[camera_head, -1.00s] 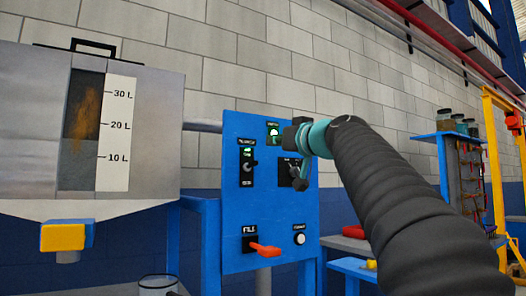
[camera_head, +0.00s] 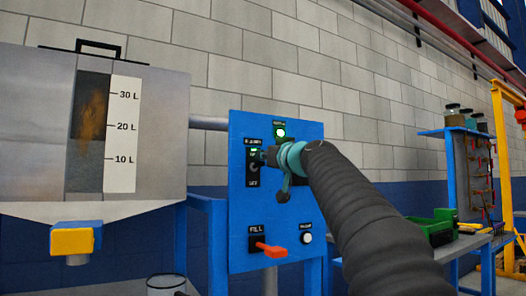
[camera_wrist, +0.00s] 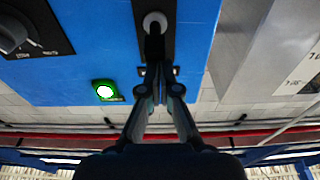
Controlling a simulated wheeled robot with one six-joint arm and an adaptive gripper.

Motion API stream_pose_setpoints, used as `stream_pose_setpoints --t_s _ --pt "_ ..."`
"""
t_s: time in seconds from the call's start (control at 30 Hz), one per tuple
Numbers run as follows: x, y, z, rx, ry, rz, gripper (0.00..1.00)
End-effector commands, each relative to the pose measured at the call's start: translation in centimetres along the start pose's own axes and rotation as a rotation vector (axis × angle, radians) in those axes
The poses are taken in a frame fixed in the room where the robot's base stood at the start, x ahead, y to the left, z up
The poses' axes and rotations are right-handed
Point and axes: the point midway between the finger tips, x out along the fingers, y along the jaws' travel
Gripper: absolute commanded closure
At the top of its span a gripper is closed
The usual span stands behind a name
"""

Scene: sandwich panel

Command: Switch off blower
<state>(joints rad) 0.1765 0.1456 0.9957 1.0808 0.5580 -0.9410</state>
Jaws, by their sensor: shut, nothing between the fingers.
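The blue control panel (camera_head: 290,220) stands in the middle of the head view. A narrow black switch plate (camera_head: 253,184) on its upper left has a green lit mark at its top and a small lever; its heading is too small to read surely. In the wrist view, the plate (camera_wrist: 168,12) shows a round pale knob (camera_wrist: 155,21) on a dark lever. My gripper (camera_head: 266,157) is shut and empty, in front of the plate's upper right part. In the wrist view, its fingertips (camera_wrist: 156,72) are close to the lever; I cannot tell whether they touch.
A lit green lamp (camera_head: 280,132) sits above. A rotary knob (camera_wrist: 14,36) shows in the wrist view. Below are a red FILL lever (camera_head: 271,250) and a white button (camera_head: 306,238). A grey tank (camera_head: 160,170) stands left; a bench with a green bin (camera_head: 435,226) is at right.

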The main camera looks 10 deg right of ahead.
Motion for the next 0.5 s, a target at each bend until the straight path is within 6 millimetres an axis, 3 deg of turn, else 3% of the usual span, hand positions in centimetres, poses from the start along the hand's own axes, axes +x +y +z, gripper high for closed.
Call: stream_pose_setpoints --t_s 0.5 --pt "-0.26 0.02 0.71 -0.001 0.001 0.0 1.0"
